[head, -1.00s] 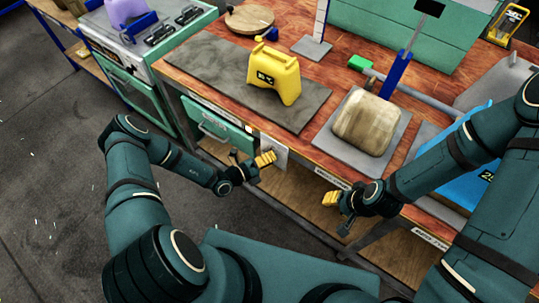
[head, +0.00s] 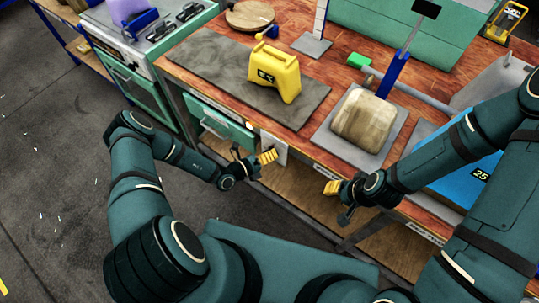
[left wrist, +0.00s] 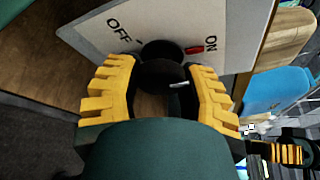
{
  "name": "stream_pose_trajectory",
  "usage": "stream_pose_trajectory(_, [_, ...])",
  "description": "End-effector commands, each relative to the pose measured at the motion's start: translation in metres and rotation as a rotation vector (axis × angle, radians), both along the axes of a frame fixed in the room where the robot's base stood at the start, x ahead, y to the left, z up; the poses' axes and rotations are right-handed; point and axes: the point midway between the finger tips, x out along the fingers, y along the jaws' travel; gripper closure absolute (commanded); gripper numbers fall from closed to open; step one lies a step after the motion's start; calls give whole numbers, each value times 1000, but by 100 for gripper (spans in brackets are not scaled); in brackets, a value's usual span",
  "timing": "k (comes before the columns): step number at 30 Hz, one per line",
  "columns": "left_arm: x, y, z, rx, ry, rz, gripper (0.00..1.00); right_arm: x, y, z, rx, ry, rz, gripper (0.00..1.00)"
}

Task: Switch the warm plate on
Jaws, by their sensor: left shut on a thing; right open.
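A white switch panel (left wrist: 225,20) marked OFF and ON fills the top of the left wrist view. It also shows on the bench front in the head view (head: 280,148). A dark round knob (left wrist: 165,72) with a short white mark stands out from the panel. A red patch lies near the word ON. My left gripper (left wrist: 160,100) is shut on the knob, a yellow finger on each side; it is at the bench front in the head view (head: 266,157). My right gripper (head: 332,188) is open and empty before the bench. I cannot tell the knob's exact setting.
A beige block (head: 365,121) sits on a grey plate (head: 336,148) on the wooden bench. A yellow can (head: 273,76) stands on a dark grey mat (head: 205,70). A blue object marked 25 (head: 452,172) lies at the right, near my right arm.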

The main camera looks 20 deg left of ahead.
Motion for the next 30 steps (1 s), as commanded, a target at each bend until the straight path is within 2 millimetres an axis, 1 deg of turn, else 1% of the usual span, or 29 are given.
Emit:
stream_pose_trajectory(1, [0,0,-1,1,1,0,52,0,0,0,0,0,0,61])
stream_pose_trajectory(2, [0,0,0,1,1,0,42,0,0,0,0,0,0,61])
stream_pose_trajectory(3, [0,0,0,1,1,0,28,0,0,0,0,0,0,61])
stream_pose_trajectory(13, [-1,1,0,0,1,1,27,0,0,0,0,0,0,61])
stream_pose_trajectory(17, [-7,7,2,1,1,0,27,0,0,0,0,0,0,61])
stream_pose_trajectory(20, [-19,17,5,1,2,2,27,0,0,0,0,0,0,61])
stream_pose_trajectory(30, [-70,59,18,1,2,2,27,0,0,0,0,0,0,61])
